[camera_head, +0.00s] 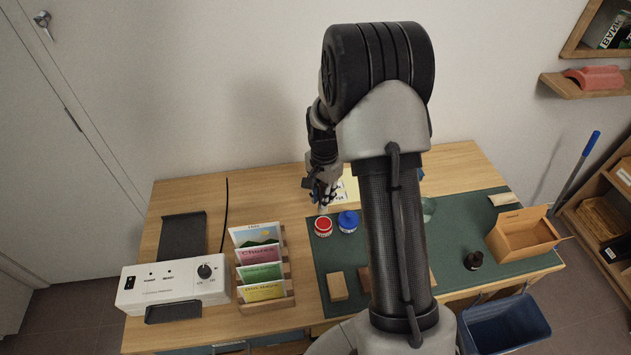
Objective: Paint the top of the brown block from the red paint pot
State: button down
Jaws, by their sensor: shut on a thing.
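The red paint pot (323,226) stands on the green mat, left of the blue pot (348,221). My gripper (322,199) is just behind and above the red pot. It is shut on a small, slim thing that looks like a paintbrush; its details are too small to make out. A brown block (364,279) lies on the mat in front of the pots, its right part hidden behind my arm. A lighter tan block (338,286) lies to its left. I cannot tell whether the brush touches the red pot.
The green mat (470,220) covers the desk's right side. A card rack (266,303) and a white control box (174,283) stand on the left. My arm hides the mat's middle.

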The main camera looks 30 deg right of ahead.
jog(key=shift+w+d+f, duration=0.2)
jog(key=shift+d, duration=0.05)
jog(key=shift+s+f+b, duration=0.25)
jog(key=shift+f+b, duration=0.35)
jog(key=shift+f, duration=0.05)
jog(key=shift+f+b, duration=1.6)
jog(key=shift+f, duration=0.6)
jog(key=shift+f+b, duration=0.3)
jog(key=shift+f, duration=0.3)
jog(key=shift+r, duration=0.1)
jog(key=shift+r+p, duration=2.6)
jog(key=shift+r, duration=0.9)
jog(key=shift+f, duration=0.15)
